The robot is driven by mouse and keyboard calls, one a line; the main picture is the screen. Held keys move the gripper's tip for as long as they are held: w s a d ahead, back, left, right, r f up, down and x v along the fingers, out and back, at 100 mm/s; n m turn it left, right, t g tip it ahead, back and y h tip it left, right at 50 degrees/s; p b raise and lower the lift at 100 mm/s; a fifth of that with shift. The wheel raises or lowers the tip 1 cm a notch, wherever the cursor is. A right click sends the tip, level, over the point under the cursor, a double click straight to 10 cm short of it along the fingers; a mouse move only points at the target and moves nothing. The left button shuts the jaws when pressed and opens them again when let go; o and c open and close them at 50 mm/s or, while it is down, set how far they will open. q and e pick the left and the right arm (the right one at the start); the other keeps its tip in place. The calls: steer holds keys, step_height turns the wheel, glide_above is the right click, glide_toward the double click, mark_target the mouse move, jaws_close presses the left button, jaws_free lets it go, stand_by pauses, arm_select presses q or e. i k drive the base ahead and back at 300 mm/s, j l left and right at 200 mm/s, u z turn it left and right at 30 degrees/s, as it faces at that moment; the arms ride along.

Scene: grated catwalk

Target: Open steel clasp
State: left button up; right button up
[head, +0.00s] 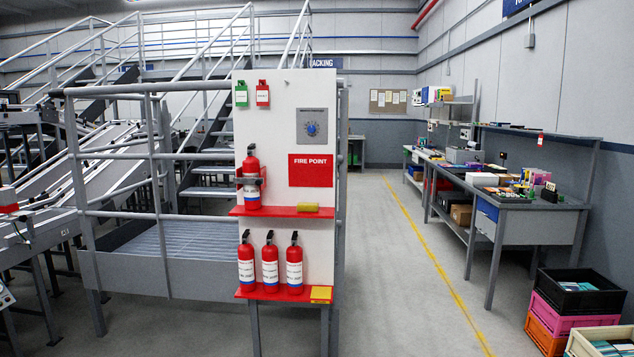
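A white fire point panel (311,117) stands ahead of me, a little left of the middle. A red extinguisher (252,190) stands upright on its upper red shelf (282,211). A dark grey band or bracket (262,179) crosses the extinguisher's upper body and seems to be the steel clasp. It looks closed around the extinguisher, but it is too small to be sure. Neither of my grippers is in view.
Several extinguishers (270,265) stand on the lower red shelf (256,293). Grey railings (155,180) flank the panel's left. A workbench (530,204) and stacked crates (548,325) line the right. The floor (400,290) between is clear.

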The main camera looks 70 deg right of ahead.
mark_target(259, 181)
steer(key=z, duration=1.8)
steer(key=i+l+u, duration=0.15)
steer(key=i, duration=0.45)
steer(key=i+l+u, duration=0.1)
steer(key=i, duration=0.5)
